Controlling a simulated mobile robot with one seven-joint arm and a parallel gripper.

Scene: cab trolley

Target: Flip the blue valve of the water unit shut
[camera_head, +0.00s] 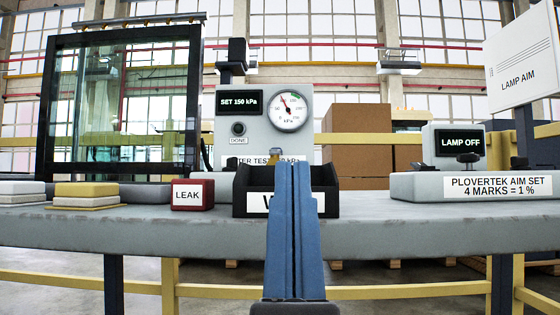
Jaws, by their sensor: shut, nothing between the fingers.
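The water unit (258,115) is a grey box at the back of the bench, with a dial gauge (291,109), a "SET 150 kPa" display (240,102) and a DONE button (238,129). Its lower label is partly covered. A small brass-coloured fitting (273,154) shows at its lower front, just left of my fingertips. I cannot make out the blue valve handle; my fingers may hide it. My gripper (292,166) has long blue fingers, shut and empty, pointing forward in front of the unit. I cannot tell whether the tips touch anything.
A black bin (327,186) stands behind my fingers. A red LEAK block (194,194), pale and yellow pads (87,189) and a framed window (120,100) are left. The lamp aim set (400,187) is right. The grey bench edge (430,236) crosses the view.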

